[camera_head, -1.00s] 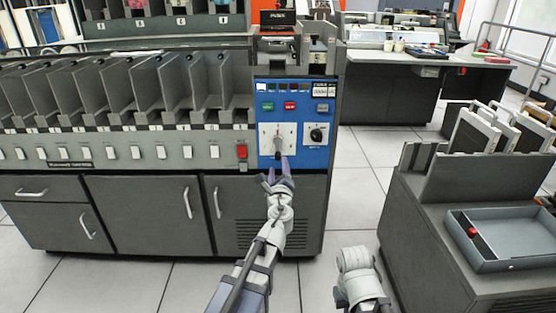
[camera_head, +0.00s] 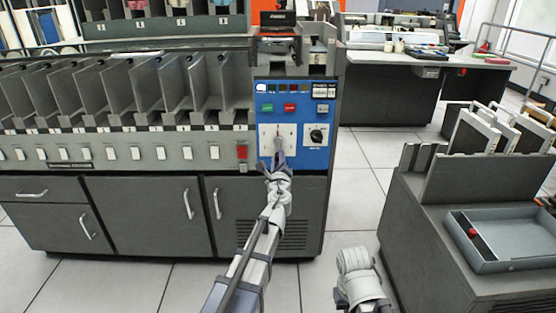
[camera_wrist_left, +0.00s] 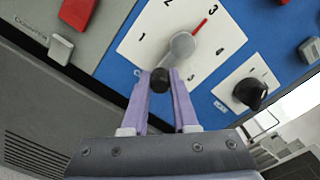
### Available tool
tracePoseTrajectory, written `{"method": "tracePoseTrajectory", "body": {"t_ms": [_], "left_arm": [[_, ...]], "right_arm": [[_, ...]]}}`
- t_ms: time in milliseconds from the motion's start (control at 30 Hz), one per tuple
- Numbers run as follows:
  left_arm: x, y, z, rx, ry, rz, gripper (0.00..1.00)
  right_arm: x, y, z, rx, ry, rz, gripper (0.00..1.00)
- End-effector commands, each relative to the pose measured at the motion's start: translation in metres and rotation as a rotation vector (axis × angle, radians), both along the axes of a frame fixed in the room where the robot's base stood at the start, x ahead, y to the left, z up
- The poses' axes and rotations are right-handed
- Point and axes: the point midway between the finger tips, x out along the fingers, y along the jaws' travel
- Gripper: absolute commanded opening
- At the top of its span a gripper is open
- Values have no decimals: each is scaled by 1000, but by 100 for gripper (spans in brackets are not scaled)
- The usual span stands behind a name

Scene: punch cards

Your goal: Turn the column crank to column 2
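The column crank (camera_head: 278,143) sits on a white dial plate on the blue panel. In the left wrist view the crank (camera_wrist_left: 182,46) has a grey hub and arm, a black knob (camera_wrist_left: 159,80) and a red pointer (camera_wrist_left: 200,25). The pointer aims at about the 3; the figures 1, 2 and 4 also show. My left gripper (camera_head: 278,162) is at the crank. In the left wrist view its lilac fingers (camera_wrist_left: 160,76) lie on both sides of the black knob, apparently closed on it.
A smaller dial with a black knob (camera_head: 317,135) is right of the crank. Green (camera_head: 267,107) and red (camera_head: 290,107) buttons sit above. A grey cabinet with a blue tray (camera_head: 515,240) stands at the right. Open floor lies between.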

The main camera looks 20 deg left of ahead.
Motion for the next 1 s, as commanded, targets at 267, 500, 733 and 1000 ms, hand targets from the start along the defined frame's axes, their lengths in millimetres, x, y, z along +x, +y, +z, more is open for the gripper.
{"method": "tracePoseTrajectory", "body": {"t_ms": [267, 500, 733, 1000], "left_arm": [[0, 0, 0, 0, 0, 0, 0], [0, 0, 0, 0, 0, 0, 0], [1, -2, 0, -33, -9, -1, 0], [3, -9, 2, -195, -56, 1, 0]], "right_arm": [[0, 0, 0, 0, 0, 0, 0], [0, 0, 0, 0, 0, 0, 0], [0, 0, 0, 0, 0, 0, 0], [0, 0, 2, 0, 0, 1, 0]]}}
